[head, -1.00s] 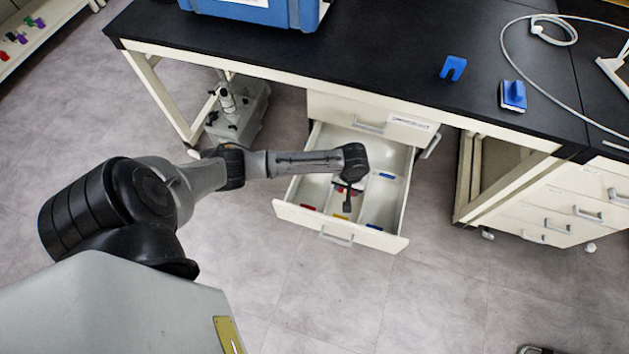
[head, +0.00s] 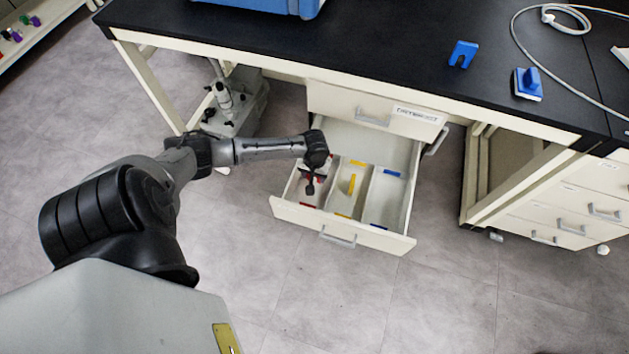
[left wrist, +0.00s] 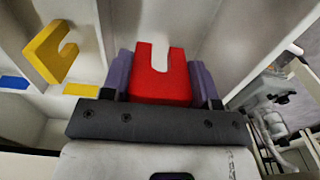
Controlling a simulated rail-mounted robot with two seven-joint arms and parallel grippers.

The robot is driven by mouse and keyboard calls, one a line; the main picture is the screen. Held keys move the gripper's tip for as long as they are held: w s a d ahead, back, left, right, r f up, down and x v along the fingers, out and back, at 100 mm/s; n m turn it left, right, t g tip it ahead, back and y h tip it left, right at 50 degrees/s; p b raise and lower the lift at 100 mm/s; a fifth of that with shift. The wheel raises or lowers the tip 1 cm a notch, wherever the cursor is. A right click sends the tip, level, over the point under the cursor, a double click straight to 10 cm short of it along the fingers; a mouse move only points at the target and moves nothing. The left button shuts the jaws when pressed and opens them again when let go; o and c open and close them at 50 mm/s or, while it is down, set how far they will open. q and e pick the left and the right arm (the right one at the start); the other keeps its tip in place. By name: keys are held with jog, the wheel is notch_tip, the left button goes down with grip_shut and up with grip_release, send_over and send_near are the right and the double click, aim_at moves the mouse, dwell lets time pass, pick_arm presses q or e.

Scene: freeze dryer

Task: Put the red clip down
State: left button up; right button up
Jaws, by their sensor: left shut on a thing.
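The red clip (left wrist: 160,85) is a U-shaped piece held between the purple fingers of my left gripper (left wrist: 162,76) in the left wrist view. Its slot faces away from the wrist. In the head view my left gripper (head: 308,188) is over the left compartment of the open drawer (head: 377,240), the one with red labels. The arm and hand hide most of the clip there. I cannot tell whether the clip touches the drawer floor. My right gripper is not in view.
A yellow clip (head: 352,184) stands in the middle compartment, and also shows in the left wrist view (left wrist: 50,52). The right compartment (head: 384,200) has blue labels and looks empty. Thin dividers separate the compartments. The black bench top (head: 380,60) overhangs the drawer's back.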

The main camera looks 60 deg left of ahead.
pick_arm(q)
notch_tip(320, 180, down, 4)
jog(key=b, duration=0.3)
jog(key=shift+f, duration=0.1)
jog(key=o, duration=0.9)
jog(key=shift+f, duration=0.1)
